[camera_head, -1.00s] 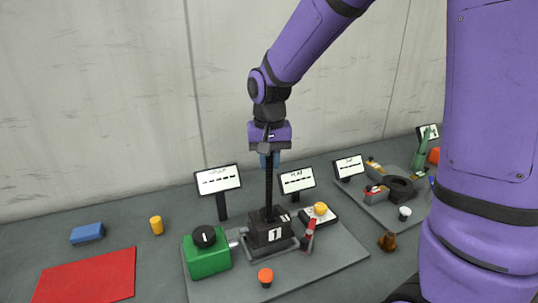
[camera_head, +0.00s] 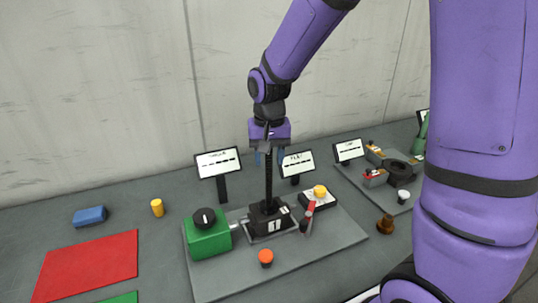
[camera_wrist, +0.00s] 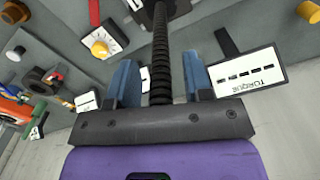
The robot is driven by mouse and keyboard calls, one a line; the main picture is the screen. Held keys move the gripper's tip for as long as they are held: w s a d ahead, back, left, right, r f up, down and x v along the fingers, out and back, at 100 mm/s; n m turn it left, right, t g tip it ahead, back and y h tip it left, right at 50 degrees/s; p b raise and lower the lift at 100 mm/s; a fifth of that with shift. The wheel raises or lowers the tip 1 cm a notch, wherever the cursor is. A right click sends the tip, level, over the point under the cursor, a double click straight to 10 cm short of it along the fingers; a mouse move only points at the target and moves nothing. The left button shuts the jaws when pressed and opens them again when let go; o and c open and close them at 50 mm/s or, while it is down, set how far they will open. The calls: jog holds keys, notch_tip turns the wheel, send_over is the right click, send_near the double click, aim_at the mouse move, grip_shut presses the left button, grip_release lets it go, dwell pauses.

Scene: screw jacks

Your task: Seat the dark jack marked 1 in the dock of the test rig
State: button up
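The dark jack (camera_head: 262,226) marked 1 stands upright on the rig's grey plate (camera_head: 330,238), right of the green box. Its base sits within the low grey rim of the dock (camera_head: 270,239); I cannot tell whether it is fully down. Its tall threaded screw (camera_wrist: 160,50) rises between my fingers. My gripper (camera_head: 269,157) is above the jack body at the screw's top. In the wrist view my two blue fingers (camera_wrist: 160,82) are apart, with a gap on each side of the screw.
A green box (camera_head: 208,240) with a black knob, a red lever (camera_head: 309,214), an orange button (camera_head: 266,257) and a yellow button (camera_head: 320,190) surround the jack. Display signs (camera_head: 218,163) stand behind. A red mat (camera_head: 90,268) lies left. A second rig (camera_head: 375,185) stands right.

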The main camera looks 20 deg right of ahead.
notch_tip(320, 180, up, 12)
jog(key=shift+r, duration=0.15)
jog(key=s+d+r+n+t, duration=0.1)
jog(key=s+d+r+t, duration=0.1)
jog(key=s, duration=0.9)
jog(key=s+d+r+n+t, duration=0.2)
jog(key=s+d, duration=0.3)
jog(key=s, duration=0.6)
jog(key=shift+r+n+t, duration=0.3)
jog(key=shift+r+t, duration=0.2)
jog(key=shift+t, duration=0.2)
jog(key=shift+o, duration=0.4)
